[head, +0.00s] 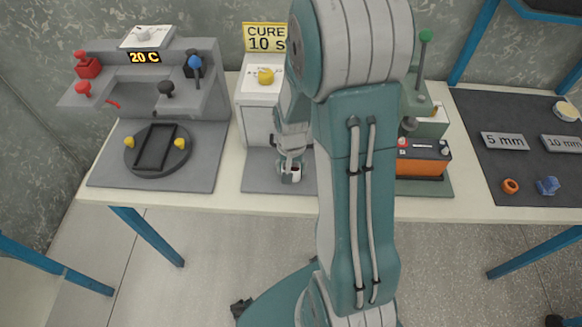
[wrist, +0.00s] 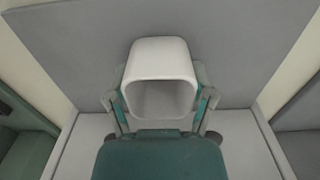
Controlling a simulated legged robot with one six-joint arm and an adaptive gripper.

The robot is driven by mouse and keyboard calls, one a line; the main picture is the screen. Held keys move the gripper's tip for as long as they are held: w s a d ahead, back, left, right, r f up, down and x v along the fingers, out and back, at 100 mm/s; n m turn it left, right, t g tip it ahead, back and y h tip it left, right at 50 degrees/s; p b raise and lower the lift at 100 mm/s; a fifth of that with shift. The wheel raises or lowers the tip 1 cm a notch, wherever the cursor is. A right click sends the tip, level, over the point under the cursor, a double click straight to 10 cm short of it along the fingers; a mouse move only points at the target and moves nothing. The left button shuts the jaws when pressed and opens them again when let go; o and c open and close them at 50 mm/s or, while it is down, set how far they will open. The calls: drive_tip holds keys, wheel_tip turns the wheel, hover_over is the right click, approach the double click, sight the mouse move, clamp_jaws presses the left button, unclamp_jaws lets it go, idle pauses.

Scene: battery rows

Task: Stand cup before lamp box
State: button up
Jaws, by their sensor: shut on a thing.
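The lamp box (head: 262,112) is a pale box with a yellow knob on top and a yellow "CURE 10 S" sign behind it. It stands at the back of a grey mat (head: 258,176). My gripper (head: 291,170) is low in front of the lamp box, over that mat. In the wrist view my gripper (wrist: 160,100) is shut on the white cup (wrist: 160,52), one finger on each side. The cup's open mouth faces the camera and it looks empty. In the head view the cup is mostly hidden; whether it touches the mat I cannot tell.
At left stands a grey station (head: 150,75) reading "20 C", with a round dark fixture (head: 131,170) before it. At right, partly behind my arm, is an orange and black unit (head: 422,160). A dark mat (head: 500,110) farther right holds labelled blocks and small parts.

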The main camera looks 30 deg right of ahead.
drive_tip(key=shift+d, duration=0.15)
drive_tip(key=o, duration=0.9)
drive_tip(key=shift+c, duration=0.2)
drive_tip(key=shift+a, duration=0.2)
